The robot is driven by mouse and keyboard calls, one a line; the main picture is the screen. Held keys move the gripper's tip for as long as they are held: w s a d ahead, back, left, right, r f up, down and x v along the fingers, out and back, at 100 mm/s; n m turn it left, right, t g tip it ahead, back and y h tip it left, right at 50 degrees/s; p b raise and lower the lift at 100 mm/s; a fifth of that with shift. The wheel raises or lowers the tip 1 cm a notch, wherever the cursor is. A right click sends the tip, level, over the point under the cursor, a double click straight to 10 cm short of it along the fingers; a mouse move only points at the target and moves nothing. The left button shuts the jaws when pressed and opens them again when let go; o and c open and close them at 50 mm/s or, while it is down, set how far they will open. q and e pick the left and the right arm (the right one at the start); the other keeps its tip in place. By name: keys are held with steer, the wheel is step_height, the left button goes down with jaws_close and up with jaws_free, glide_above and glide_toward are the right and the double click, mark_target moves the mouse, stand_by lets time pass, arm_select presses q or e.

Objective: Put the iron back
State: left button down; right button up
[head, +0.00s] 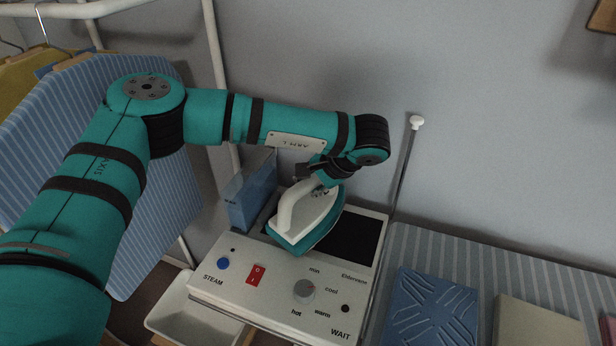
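The iron (323,222) has a white top and handle and a teal body. My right gripper is not in view.
A blue box (250,196) stands close to the iron's left. The station's front has a red switch (256,275) and a grey dial (304,290). A thin rod (405,165) rises at right. A striped board (430,255) holds folded blue cloth (432,310). Striped clothing hangs at left.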

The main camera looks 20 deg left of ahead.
arm_select(q)
steer(key=shift+f+b, duration=0.3)
steer(key=c, duration=1.4)
jaws_free()
steer(key=shift+s, duration=0.15)
steer(key=shift+r, duration=0.2)
steer(key=b+v, duration=0.2)
steer(key=v, duration=1)
steer(key=shift+r, duration=0.2)
